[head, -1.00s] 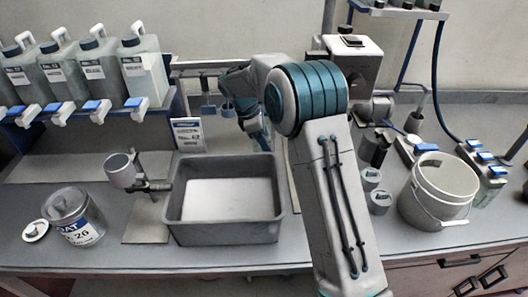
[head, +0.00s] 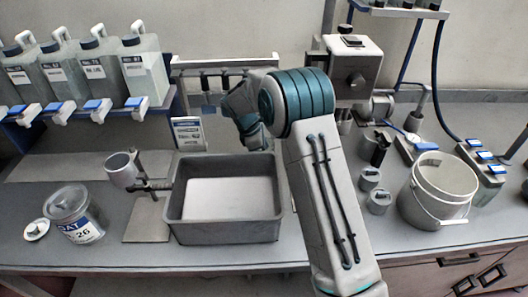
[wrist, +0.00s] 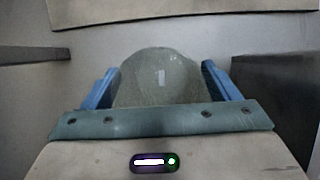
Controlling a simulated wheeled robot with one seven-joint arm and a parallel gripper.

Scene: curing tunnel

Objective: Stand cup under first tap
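In the wrist view a rounded, speckled grey-green vessel, seemingly the cup (wrist: 160,82), fills the space between the two blue fingers of my gripper (wrist: 162,85). The fingers appear to touch it on both sides. In the head view my gripper (head: 254,138) is behind the grey tub, partly covered by my arm, and the cup cannot be made out there. Several taps with blue levers, one of them the right-hand tap (head: 135,103), stick out below a row of jugs (head: 143,70) on a raised shelf at the left.
An open grey tub (head: 222,240) stands in front of my gripper. A metal beaker in a clamp stand (head: 121,168) and a labelled jar (head: 78,222) are at the left. A small sign (head: 187,133) stands behind the tub. A white bucket (head: 430,195) is at the right. The counter below the taps looks clear.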

